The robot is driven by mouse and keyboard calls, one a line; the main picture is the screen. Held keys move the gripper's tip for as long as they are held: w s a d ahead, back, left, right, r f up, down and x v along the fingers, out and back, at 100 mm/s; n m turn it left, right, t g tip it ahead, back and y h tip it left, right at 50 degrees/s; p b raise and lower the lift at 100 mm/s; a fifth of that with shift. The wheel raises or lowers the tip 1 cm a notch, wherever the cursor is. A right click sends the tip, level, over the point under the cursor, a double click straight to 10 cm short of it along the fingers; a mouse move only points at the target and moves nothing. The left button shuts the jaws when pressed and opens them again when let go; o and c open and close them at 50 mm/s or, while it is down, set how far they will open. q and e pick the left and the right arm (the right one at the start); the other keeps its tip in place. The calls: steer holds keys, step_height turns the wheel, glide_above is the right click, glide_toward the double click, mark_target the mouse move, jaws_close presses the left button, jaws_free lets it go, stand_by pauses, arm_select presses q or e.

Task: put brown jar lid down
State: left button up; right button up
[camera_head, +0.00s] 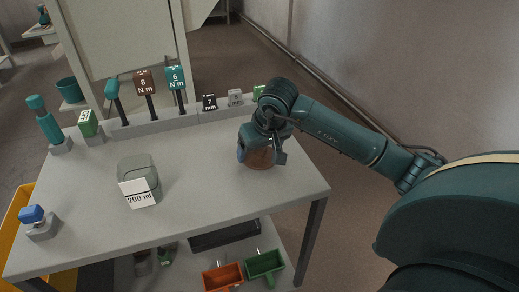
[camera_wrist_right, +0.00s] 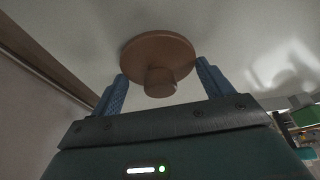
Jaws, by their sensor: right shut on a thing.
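The brown jar lid (camera_head: 258,159) is at the right part of the grey table, under my right gripper (camera_head: 262,152). In the right wrist view, the lid (camera_wrist_right: 158,52) is a round disc with a short knob toward me. My gripper partly covers the lid in the head view. I cannot tell whether the lid touches the tabletop. My left gripper is not in view.
A greenish jar labelled 200 ml (camera_head: 138,180) stands left of the lid on the table (camera_head: 205,180). A rack of torque tools (camera_head: 150,95) lines the back edge. A blue-topped item (camera_head: 35,220) is at the left front. Orange (camera_head: 222,277) and green (camera_head: 265,266) bins sit below.

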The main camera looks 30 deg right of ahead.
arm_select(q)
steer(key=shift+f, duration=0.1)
arm_select(e)
steer(key=shift+f, duration=0.2)
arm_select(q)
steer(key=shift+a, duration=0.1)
arm_select(e)
steer(key=o, duration=1)
steer(key=shift+c, duration=0.2)
steer(key=shift+r, duration=0.1)
steer(key=shift+s+r, duration=0.1)
steer(key=shift+r, duration=0.25)
arm_select(q)
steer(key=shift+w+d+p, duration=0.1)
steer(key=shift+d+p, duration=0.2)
steer(key=shift+p, duration=0.15)
arm_select(e)
steer(key=v, duration=1.1)
steer(key=shift+r, duration=0.15)
steer(key=shift+s, duration=0.15)
